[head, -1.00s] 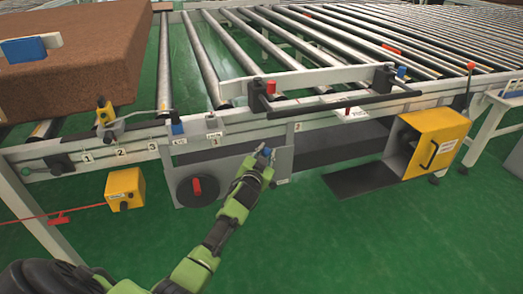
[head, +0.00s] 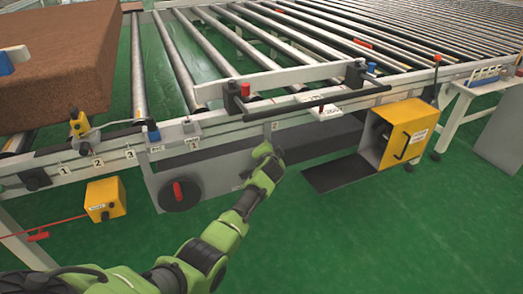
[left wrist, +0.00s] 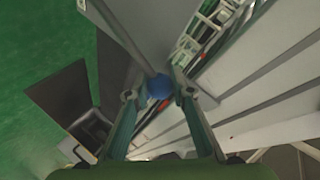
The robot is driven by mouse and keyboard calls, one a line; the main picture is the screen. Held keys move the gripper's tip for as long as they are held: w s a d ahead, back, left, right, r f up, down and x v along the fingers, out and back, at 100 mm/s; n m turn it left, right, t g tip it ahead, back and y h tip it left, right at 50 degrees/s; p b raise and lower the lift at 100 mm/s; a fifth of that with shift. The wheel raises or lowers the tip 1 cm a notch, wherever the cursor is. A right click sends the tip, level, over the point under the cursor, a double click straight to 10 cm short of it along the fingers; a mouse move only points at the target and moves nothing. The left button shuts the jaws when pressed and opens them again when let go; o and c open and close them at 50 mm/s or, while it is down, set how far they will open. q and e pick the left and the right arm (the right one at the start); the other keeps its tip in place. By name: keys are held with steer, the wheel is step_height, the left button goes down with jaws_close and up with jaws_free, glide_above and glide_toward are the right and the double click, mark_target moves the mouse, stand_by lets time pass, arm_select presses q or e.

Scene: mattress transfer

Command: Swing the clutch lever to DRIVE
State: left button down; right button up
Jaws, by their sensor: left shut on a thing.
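The clutch lever's blue knob (left wrist: 159,86) sits between the two fingers of my left gripper (left wrist: 158,95) in the left wrist view. The fingers are shut on it. I cannot make out a DRIVE mark. My right gripper is in neither view.
The grey box carries a black handwheel with a red grip (head: 179,192). A yellow box (head: 105,199) is to its left and a larger yellow cabinet (head: 408,135) to its right. A brown mattress (head: 60,75) lies at the left. Green floor in front is clear.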

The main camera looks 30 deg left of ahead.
arm_select(q)
steer(key=shift+w+d+f, duration=0.2)
steer(key=shift+w+d, duration=0.1)
steer(key=shift+w, duration=0.05)
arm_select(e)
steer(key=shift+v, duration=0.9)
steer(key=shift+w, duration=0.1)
arm_select(q)
steer(key=shift+d, duration=0.1)
steer(key=c, duration=1.8)
jaws_free()
steer(key=shift+o, duration=0.2)
steer(key=shift+w, duration=0.15)
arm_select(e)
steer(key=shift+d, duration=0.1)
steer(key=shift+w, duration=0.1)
arm_select(q)
steer(key=v, duration=1.2)
steer(key=shift+w+d+r, duration=0.1)
steer(key=shift+d+r, duration=0.05)
